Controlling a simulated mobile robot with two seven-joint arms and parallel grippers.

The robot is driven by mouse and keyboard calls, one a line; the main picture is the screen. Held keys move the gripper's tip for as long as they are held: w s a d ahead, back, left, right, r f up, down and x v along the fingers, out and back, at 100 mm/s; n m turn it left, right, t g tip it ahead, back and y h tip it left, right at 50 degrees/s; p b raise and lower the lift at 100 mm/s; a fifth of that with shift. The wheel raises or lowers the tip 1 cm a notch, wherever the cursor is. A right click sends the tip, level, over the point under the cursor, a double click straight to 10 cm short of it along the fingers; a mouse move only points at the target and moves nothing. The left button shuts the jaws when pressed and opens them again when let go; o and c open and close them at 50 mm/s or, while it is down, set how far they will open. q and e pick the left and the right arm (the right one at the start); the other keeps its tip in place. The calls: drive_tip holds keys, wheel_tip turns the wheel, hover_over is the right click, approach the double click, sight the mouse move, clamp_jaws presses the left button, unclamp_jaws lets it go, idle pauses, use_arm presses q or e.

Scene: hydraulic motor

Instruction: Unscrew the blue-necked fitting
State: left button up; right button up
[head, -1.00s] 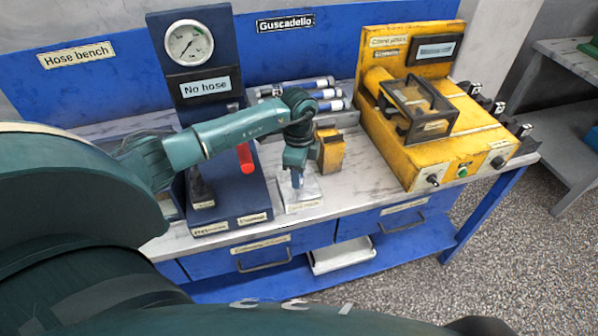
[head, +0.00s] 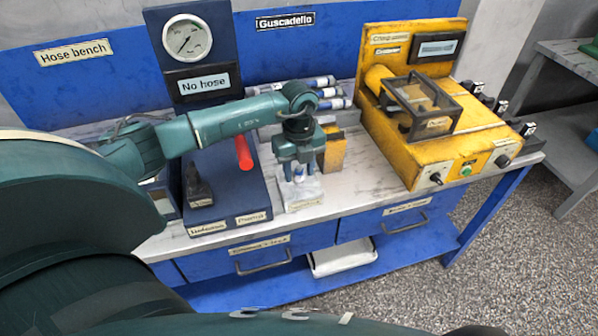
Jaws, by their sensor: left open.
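My left gripper (head: 296,176) points down over a pale block (head: 303,197) on the bench, in the middle of the head view. Its fingers are open and stand around a small whitish and blue piece (head: 299,173) on top of the block. This looks like the blue-necked fitting. It is small and partly hidden by the fingers, and I cannot tell whether they touch it. My right gripper is not in view.
A yellow block (head: 334,148) stands right behind the gripper. The blue gauge stand (head: 226,205) with a red handle (head: 243,152) is close on the left. The yellow machine (head: 402,152) is on the right. Bare bench top (head: 360,183) lies between.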

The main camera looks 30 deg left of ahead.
use_arm(q)
drive_tip(key=shift+m, duration=0.9)
drive_tip(key=shift+f+m+b, duration=0.1)
drive_tip(key=shift+m+b, duration=0.35)
drive_tip(key=shift+m, duration=0.25)
drive_tip(key=m+b, duration=0.1)
drive_tip(key=m, duration=0.2)
drive_tip(key=m+b, duration=0.1)
drive_tip(key=m, duration=0.2)
drive_tip(key=shift+m, duration=0.9)
drive_tip(key=shift+c, duration=0.2)
